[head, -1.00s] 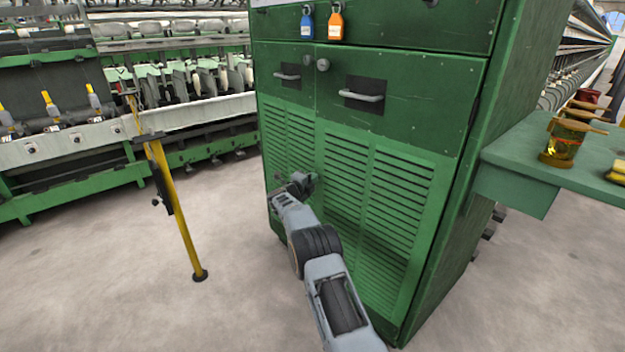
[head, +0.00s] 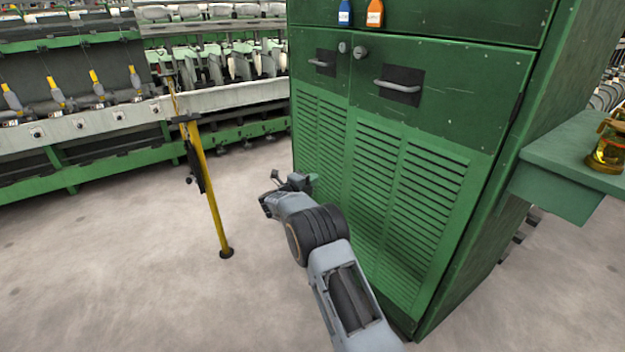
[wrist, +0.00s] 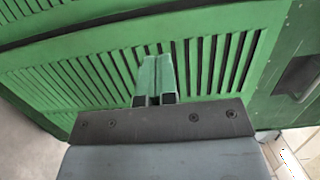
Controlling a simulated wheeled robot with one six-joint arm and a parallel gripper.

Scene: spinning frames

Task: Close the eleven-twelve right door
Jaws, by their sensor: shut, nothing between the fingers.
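The green cabinet's right door (head: 428,165) has a louvred lower part and a grey bar handle (head: 399,87) on a dark plate. It looks flush with the cabinet front, beside the narrower left door (head: 320,130). I cannot read any door number. In the wrist view, my gripper's green fingers (wrist: 154,80) are together and empty, before green louvres (wrist: 205,62). I cannot tell whether they touch the panel.
A yellow post (head: 208,190) stands on the floor left of the cabinet. A green shelf (head: 575,150) with an amber jar (head: 608,150) juts out on the right.

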